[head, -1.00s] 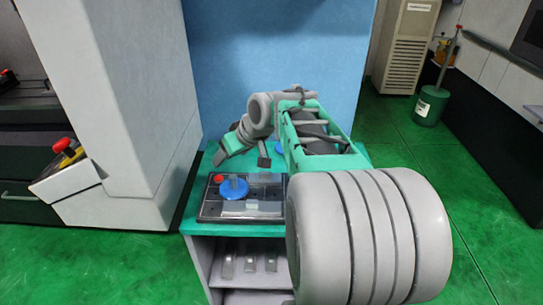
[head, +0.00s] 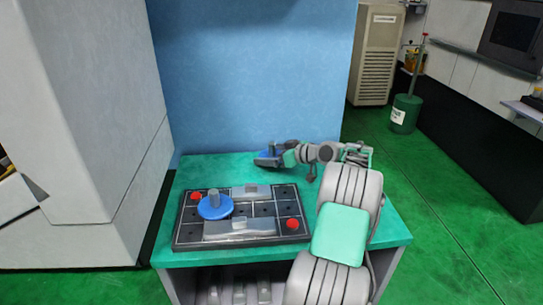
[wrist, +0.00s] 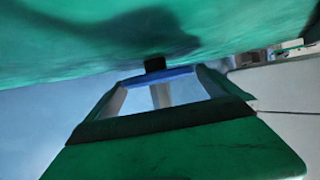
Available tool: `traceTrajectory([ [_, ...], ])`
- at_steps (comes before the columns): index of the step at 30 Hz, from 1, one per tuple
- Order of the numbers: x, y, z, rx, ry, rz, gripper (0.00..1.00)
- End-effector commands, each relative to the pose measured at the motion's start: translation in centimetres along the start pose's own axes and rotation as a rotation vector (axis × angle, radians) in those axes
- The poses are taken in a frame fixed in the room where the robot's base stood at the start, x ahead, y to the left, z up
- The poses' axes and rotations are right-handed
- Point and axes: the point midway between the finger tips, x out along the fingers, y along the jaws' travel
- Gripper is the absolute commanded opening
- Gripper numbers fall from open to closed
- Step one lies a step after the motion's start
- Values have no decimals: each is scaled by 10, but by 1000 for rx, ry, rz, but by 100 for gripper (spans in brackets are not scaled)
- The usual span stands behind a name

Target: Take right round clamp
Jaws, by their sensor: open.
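The right round clamp, a blue disc with a grey stem, is on the green tabletop at the back in the head view (head: 272,148), partly hidden by my gripper (head: 270,161). In the wrist view, its grey stem (wrist: 161,96) stands between my two open fingers, with the blue disc beyond. I cannot tell whether the fingers touch it. A second blue round clamp (head: 214,207) with a grey stem sits on the dark fixture plate at the left.
A blue wall (head: 250,70) stands close behind the table. A white machine cabinet (head: 85,110) is at the left. Bare tabletop lies between plate and wall.

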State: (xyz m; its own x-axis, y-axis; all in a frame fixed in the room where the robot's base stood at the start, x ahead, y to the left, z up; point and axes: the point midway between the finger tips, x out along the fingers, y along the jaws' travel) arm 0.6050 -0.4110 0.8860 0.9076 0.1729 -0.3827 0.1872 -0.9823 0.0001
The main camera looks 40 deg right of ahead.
Motion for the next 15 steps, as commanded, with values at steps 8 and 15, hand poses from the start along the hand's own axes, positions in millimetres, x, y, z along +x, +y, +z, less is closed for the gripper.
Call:
traceTrajectory([
  [8, 3, 1, 1, 2, -1, 3, 96],
  [15, 2, 1, 0, 2, -1, 3, 76],
])
